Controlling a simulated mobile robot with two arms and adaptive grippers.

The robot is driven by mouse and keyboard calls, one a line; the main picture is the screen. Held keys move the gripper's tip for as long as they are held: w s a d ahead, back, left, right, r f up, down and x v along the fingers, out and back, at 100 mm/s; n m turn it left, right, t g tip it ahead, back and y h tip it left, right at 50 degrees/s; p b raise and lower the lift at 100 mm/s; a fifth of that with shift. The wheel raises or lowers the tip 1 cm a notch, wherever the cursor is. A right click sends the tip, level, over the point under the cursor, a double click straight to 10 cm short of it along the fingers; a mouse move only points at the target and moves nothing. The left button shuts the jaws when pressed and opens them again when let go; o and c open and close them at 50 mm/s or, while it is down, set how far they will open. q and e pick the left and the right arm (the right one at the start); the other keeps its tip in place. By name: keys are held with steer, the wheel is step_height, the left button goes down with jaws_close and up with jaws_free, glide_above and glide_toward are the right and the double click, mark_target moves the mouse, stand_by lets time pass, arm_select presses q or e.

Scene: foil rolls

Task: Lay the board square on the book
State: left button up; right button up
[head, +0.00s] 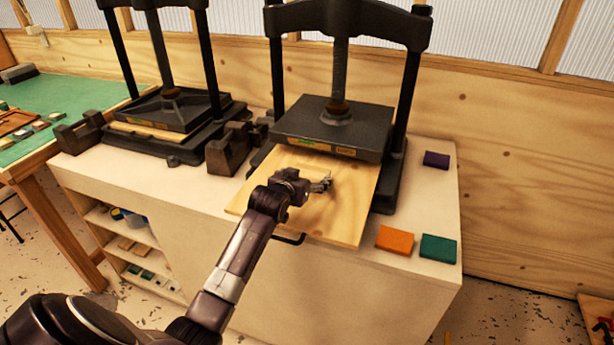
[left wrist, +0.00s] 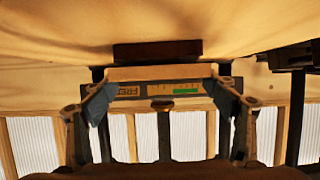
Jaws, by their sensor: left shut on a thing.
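The board (head: 335,205) is a pale wooden sheet at the front of the right press in the head view. Its far part runs toward the raised platen, and its near edge lies at the front of the bench. My left gripper (head: 322,184) is over the middle of the board and shut on it; the exact contact is hard to see. In the left wrist view my left gripper (left wrist: 166,88) shows its two fingers on either side of a pale wooden strip (left wrist: 160,73). A dark reddish block (left wrist: 157,50) shows beside the strip. I cannot tell whether it is the book, which I cannot make out in the head view.
The right press has a dark platen (head: 325,126) just beyond my gripper, between black posts. A second press (head: 168,110) stands left. Orange (head: 394,240), green (head: 438,249) and purple (head: 436,159) blocks lie on the bench's right side. A green-topped table (head: 65,105) stands far left.

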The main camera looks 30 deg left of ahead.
arm_select(q)
steer(key=shift+f, duration=0.3)
arm_select(e)
steer(key=shift+s, duration=0.1)
arm_select(q)
steer(key=shift+f, duration=0.15)
steer(key=o, duration=1.1)
steer(key=shift+o, duration=0.2)
arm_select(e)
steer(key=shift+a, duration=0.2)
steer(key=shift+a, duration=0.1)
